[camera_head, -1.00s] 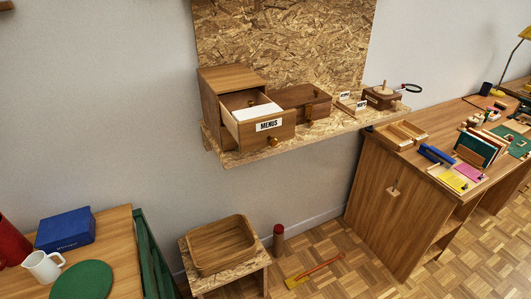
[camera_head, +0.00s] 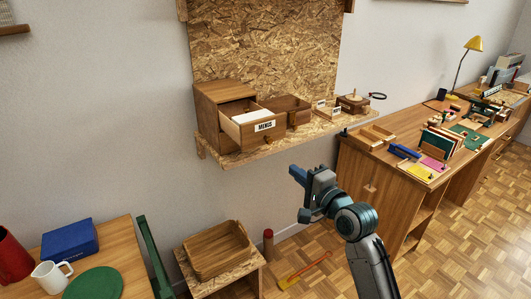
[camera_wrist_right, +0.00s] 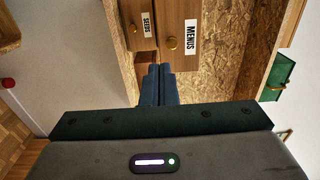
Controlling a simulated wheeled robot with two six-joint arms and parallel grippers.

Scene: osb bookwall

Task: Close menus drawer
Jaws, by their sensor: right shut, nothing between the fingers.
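The menus drawer (camera_head: 278,130) sticks out open from a wooden cabinet (camera_head: 222,91) on the wall shelf, with white papers inside. My left gripper is not in view.
A drawer labelled SEEDS (camera_wrist_right: 143,22) sits beside the menus one in the right wrist view. The chipboard shelf (camera_head: 240,156) carries other small boxes to the right. A wooden tray (camera_head: 217,265) on a stool stands below. A workbench (camera_head: 365,185) stands at the right.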

